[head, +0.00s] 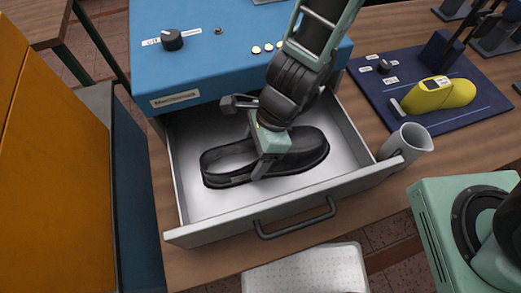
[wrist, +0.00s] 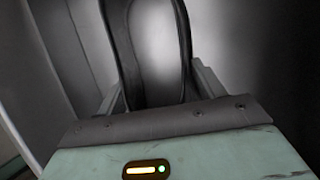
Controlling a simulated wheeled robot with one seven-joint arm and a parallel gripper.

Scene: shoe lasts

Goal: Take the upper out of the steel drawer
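The upper (head: 308,152), a dark shoe upper with a pale inside, lies lengthwise across the floor of the open steel drawer (head: 208,231). My gripper (head: 262,168) is down in the drawer over the middle of the upper and hides part of it. In the wrist view the upper (wrist: 183,45) runs between the two fingers of my gripper (wrist: 158,88), one on each side. The fingers are set wide and close to its sides. I cannot tell whether they press on it.
The drawer is pulled out below a blue cabinet (head: 215,62). A grey mug (head: 407,143) stands close to the drawer's right front corner. A yellow shoe last (head: 440,95) sits on a dark blue board to the right. A white perforated surface (head: 310,272) is in front.

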